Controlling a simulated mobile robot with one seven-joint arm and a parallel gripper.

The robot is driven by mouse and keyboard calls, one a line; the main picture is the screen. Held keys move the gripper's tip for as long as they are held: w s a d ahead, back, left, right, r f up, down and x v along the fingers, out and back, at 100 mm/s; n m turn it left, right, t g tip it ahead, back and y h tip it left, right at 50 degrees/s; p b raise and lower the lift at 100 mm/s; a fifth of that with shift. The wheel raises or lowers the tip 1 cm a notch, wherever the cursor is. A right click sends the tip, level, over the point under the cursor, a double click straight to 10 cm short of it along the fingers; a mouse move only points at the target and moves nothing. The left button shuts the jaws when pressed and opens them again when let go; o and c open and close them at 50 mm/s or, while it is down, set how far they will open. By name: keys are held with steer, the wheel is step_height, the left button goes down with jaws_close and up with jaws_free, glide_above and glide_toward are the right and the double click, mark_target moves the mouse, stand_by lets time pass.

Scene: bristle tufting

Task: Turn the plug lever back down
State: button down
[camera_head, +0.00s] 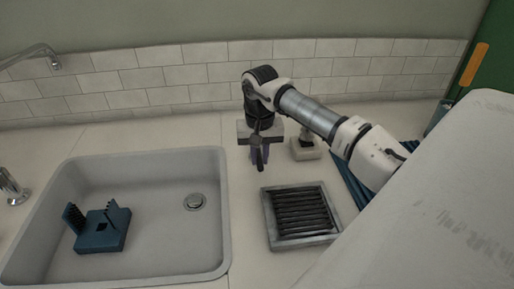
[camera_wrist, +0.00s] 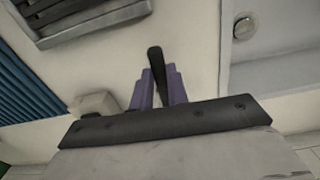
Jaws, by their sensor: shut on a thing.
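My gripper (camera_head: 259,160) is above the counter strip between the sink and the grey slatted tray, near the back wall. In the wrist view its purple fingers (camera_wrist: 161,88) are shut on a black rod with a rounded end, which looks like the plug lever (camera_wrist: 155,58). The lever also shows in the head view (camera_head: 259,152), below the wrist, with its end towards the front. Its base is hidden by my gripper. The round metal drain plug (camera_head: 195,201) lies in the sink floor and also shows in the wrist view (camera_wrist: 245,27).
The sink (camera_head: 160,245) holds a blue block with bristled uprights (camera_head: 103,237). The slatted tray (camera_head: 268,222) sits right of the sink. A small beige block with a dark top (camera_head: 306,150) stands close right of my gripper. A large pale panel (camera_head: 430,200) covers the right.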

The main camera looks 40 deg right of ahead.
mark_target(261, 159)
steer(key=shift+d+n, duration=0.2)
steer(key=shift+n, duration=0.1)
steer(key=c, duration=1.4)
jaws_free()
steer(key=shift+o, duration=0.2)
step_height(261, 159, up, 14)
steer(key=shift+b, duration=0.4)
